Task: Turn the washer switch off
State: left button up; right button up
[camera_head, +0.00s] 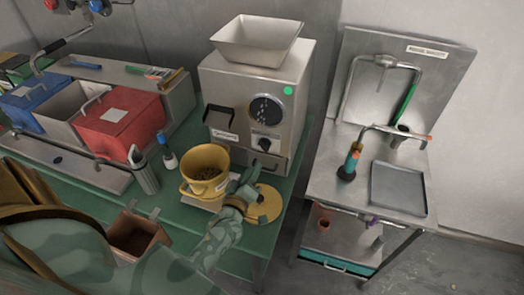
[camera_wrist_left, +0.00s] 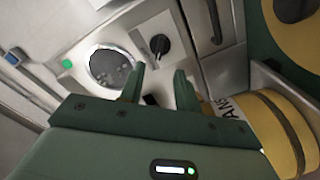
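The grey metal machine (camera_head: 250,85) has a round dark dial window (camera_head: 266,110) and a green dot (camera_head: 288,90) on its front. A black rotary knob (camera_head: 265,144) sits below the window. The knob also shows in the left wrist view (camera_wrist_left: 160,45), just beyond the fingertips. My left gripper (camera_head: 249,183) is in front of the machine, below the knob. In the left wrist view its two fingers (camera_wrist_left: 158,82) are apart, with nothing held between them. I cannot read the labels or tell which control is the washer switch. My right gripper is not in view.
A yellow pot of beans (camera_head: 190,187) stands close beside my left gripper, with a yellow disc (camera_head: 268,205) on its other side. A metal washing station (camera_head: 322,185) stands at right. Red (camera_head: 118,118) and blue (camera_head: 40,100) bins sit at left.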

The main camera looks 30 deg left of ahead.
aim_at(263, 149)
pick_arm(q)
jog(key=b+x, duration=0.1)
jog(key=x, duration=0.8)
jog(key=shift+w, duration=0.4)
jog(key=shift+c, duration=0.3)
grip_shut()
